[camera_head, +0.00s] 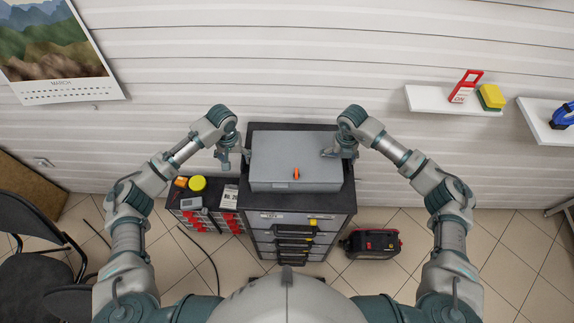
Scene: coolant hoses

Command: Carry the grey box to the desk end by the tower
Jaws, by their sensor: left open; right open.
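The grey box (296,153) sits on top of a dark drawer cabinet (300,205) in the middle of the head view. An orange clip-like piece (296,173) shows on its front part. My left gripper (232,158) is open beside the box's left side. My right gripper (337,153) is open at the box's right side, with a finger close over its right edge. I cannot tell whether either gripper touches the box. No desk or tower can be made out.
A low red-drawer unit (213,220) with a yellow round item (198,184) stands left of the cabinet. A black and red case (371,243) lies on the tiled floor at right. A black chair (30,235) is at far left. White wall shelves (430,101) hang at right.

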